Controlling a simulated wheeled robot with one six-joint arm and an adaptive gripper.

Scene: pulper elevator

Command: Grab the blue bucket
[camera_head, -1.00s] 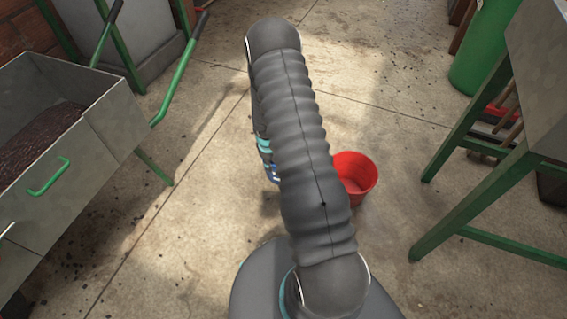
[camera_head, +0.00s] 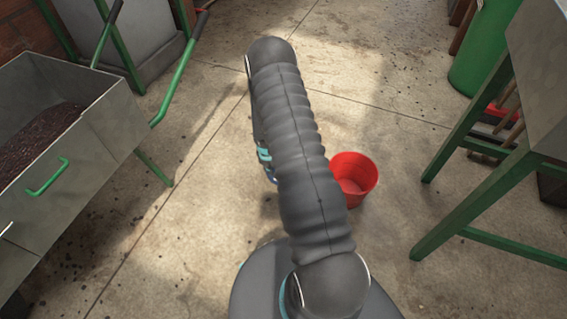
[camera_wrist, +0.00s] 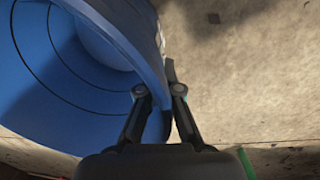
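The blue bucket (camera_wrist: 45,75) fills the left side of the wrist view, and I look into its open mouth. My gripper (camera_wrist: 160,92) is at its rim, with one finger on the inner side and the other on the outer side. The fingers lean in towards each other and appear shut on the bucket's wall.
A red bucket (camera_head: 355,180) stands on the concrete floor, right of my arm. A metal trough (camera_head: 75,150) with green handles is at the left. A green-legged table (camera_head: 470,165) and a green barrel (camera_head: 484,50) are at the right. The floor beyond is clear.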

